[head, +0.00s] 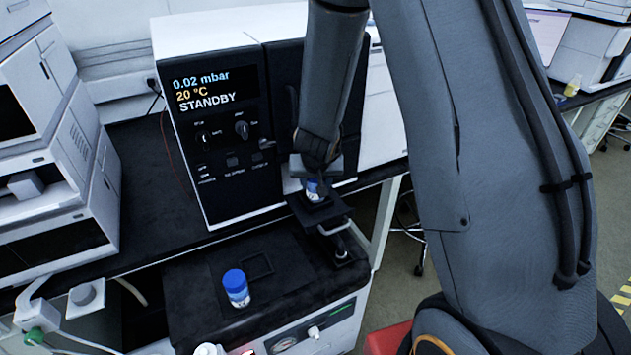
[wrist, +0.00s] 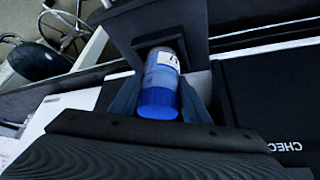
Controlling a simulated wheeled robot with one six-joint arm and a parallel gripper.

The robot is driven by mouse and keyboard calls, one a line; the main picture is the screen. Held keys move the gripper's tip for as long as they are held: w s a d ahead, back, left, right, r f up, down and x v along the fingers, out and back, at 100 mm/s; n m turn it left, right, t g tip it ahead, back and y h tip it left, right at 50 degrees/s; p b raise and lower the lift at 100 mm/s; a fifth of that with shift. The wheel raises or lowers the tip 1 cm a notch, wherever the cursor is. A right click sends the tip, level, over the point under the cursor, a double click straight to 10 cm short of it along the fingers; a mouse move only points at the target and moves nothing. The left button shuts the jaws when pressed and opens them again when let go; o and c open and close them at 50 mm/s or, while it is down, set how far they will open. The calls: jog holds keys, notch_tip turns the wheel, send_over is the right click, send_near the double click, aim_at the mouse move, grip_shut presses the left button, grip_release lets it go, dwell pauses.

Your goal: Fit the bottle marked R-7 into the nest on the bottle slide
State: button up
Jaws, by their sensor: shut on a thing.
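My gripper (head: 314,178) is shut on a bottle (head: 314,190) with a blue cap and clear body. In the wrist view the bottle (wrist: 162,80) sits between the two fingers (wrist: 158,98), its white label partly in sight and ending in a 7. The bottle slide (head: 322,210) is a black plate on the front of the instrument, right under the bottle. It also shows in the wrist view (wrist: 125,22), around the bottle's far end. I cannot tell whether the base rests in the nest, as that part is hidden.
A second blue-capped bottle (head: 237,290) stands on the black top of a low unit, beside an empty square frame (head: 257,266). The instrument with the STANDBY display (head: 215,120) rises behind. White stacked modules (head: 60,190) stand at left.

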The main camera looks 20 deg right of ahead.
aim_at(316, 180)
jog(key=shift+f, duration=0.4)
jog(key=shift+f+b, duration=0.35)
jog(key=shift+b, duration=0.1)
dwell(0.3)
jog(key=o, duration=1.3)
jog(key=shift+c, duration=0.2)
jog(key=shift+p+v, duration=1)
jog(key=shift+v, duration=2.9)
